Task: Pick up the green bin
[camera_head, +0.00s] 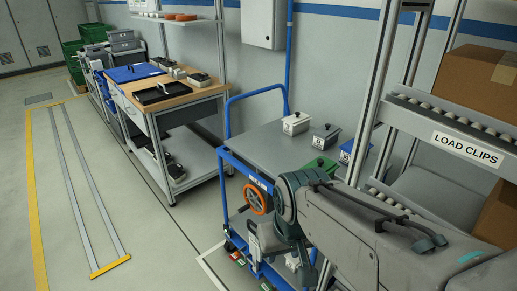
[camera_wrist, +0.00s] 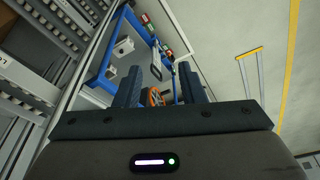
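A small green bin (camera_head: 320,167) sits on the top deck of the blue-framed cart (camera_head: 262,140), partly hidden behind my arm. I cannot make out the green bin in the wrist view.
A roller rack labelled LOAD CLIPS (camera_head: 467,147) with cardboard boxes (camera_head: 470,80) stands at right. A wooden-topped workbench (camera_head: 165,88) stands left of the cart. Larger green crates (camera_head: 92,33) are stacked at far left. The floor (camera_head: 150,215) at left is clear.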

